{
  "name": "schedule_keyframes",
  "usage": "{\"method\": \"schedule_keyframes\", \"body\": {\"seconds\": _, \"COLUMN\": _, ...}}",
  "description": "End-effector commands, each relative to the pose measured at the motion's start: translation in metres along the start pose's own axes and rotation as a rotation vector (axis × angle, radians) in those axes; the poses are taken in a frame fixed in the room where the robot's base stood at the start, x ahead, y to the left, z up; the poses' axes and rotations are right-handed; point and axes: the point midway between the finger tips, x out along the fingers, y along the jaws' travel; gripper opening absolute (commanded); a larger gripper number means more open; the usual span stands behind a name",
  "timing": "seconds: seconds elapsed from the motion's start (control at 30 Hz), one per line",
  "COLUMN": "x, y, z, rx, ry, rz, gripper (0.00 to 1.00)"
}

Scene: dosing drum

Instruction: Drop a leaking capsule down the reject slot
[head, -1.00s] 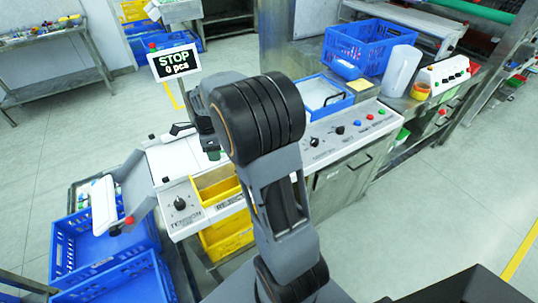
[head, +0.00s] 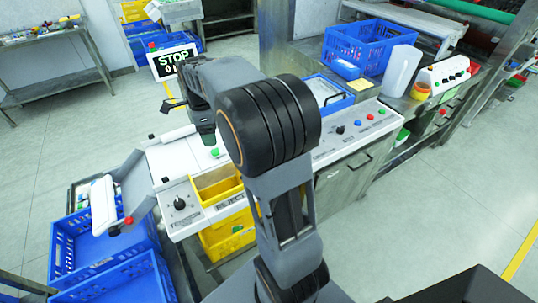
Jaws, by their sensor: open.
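The yellow reject slot (head: 222,189), with a REJECT label on its front, is set in the pale machine's front left. I cannot make out a leaking capsule in this view. My gripper (head: 173,94) is open, in front of the lower part of the STOP sign and above the back of the machine. It is up and to the left of the reject slot, well apart from it. My arm hides part of the machine's middle, and my gripper is small and partly hidden by my own wrist.
A display (head: 173,60) reads STOP, its lower line partly covered. A grey chute (head: 135,190) with a red knob leads to blue crates (head: 80,240) at left. A blue tray (head: 331,97) and a blue basket (head: 370,45) stand at right. Open floor lies left.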

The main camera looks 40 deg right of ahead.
Motion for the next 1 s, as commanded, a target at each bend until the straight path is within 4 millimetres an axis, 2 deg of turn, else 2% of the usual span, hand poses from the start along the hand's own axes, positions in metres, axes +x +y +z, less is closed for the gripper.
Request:
{"method": "schedule_keyframes", "body": {"seconds": 0.03, "x": -0.011, "y": 0.0, "z": 0.0, "rx": 0.0, "ry": -0.001, "rz": -0.004, "gripper": 0.73}}
{"method": "schedule_keyframes", "body": {"seconds": 0.2, "x": -0.038, "y": 0.0, "z": 0.0, "rx": 0.0, "ry": 0.0, "rz": -0.002, "gripper": 0.73}}
{"method": "schedule_keyframes", "body": {"seconds": 0.4, "x": -0.057, "y": 0.0, "z": 0.0, "rx": 0.0, "ry": 0.0, "rz": 0.0, "gripper": 0.73}}
{"method": "schedule_keyframes", "body": {"seconds": 1.0, "x": -0.062, "y": 0.0, "z": 0.0, "rx": 0.0, "ry": 0.0, "rz": 0.001, "gripper": 0.73}}
